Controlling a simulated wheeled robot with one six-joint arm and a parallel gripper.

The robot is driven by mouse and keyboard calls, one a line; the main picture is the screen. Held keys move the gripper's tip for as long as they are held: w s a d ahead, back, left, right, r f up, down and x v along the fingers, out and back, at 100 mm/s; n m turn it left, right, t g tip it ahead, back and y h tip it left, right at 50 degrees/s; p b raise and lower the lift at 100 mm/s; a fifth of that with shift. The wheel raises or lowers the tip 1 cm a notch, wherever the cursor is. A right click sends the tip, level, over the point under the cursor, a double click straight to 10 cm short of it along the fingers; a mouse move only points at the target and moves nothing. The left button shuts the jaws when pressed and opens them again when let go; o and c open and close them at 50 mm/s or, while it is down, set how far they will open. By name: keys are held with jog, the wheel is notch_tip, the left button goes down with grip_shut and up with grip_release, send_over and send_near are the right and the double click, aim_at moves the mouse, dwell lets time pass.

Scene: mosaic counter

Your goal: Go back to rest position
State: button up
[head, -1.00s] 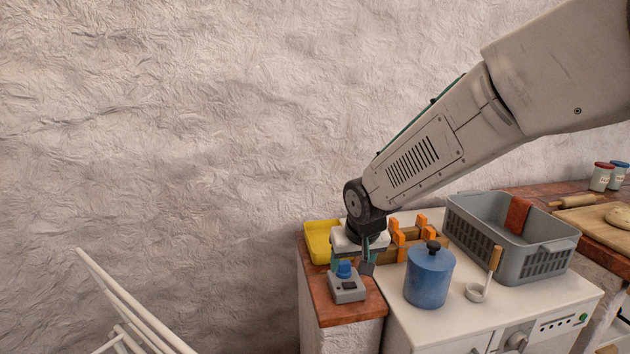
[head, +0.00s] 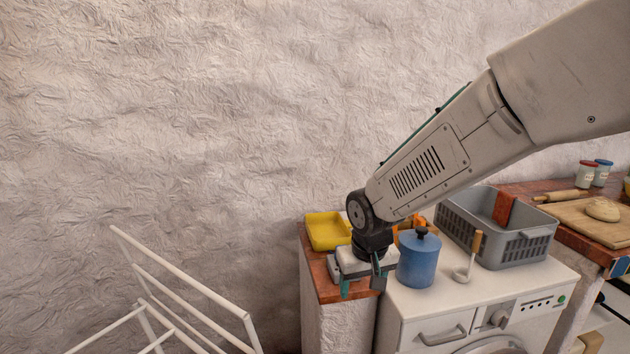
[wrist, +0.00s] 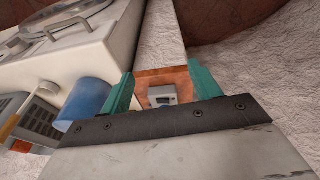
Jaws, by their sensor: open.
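My gripper (head: 362,286) hangs over the front of the narrow red-brown counter, left of the blue pot. Its two teal fingers are apart with nothing seen between them in the head view. In the wrist view my gripper (wrist: 163,84) is open, and a small grey box (wrist: 162,95) shows beyond and between the fingers, lying on the red-brown counter top (wrist: 152,77). I cannot tell the gap between the fingers and the box. In the head view my gripper mostly hides that box.
A blue lidded pot (head: 417,262) stands close right of my gripper on the white washer top (head: 500,282). A ladle (head: 468,262), grey basket (head: 525,250) and yellow tray (head: 327,230) are near. A white rack (head: 190,285) stands front left. The wall behind is bare.

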jog(key=s+d+r+m, duration=0.1)
jog(key=s+d+r, duration=0.3)
jog(key=s, duration=0.5)
jog(key=s+d+r+m, duration=0.1)
jog(key=s+d+r, duration=0.3)
jog(key=s+d, duration=0.3)
jog(key=s+d+r+g, duration=0.1)
jog(key=s+d+r, duration=0.3)
jog(key=s, duration=0.8)
jog(key=shift+s+d+m, duration=0.2)
jog(key=shift+d+m, duration=0.2)
jog(key=shift+d, duration=0.4)
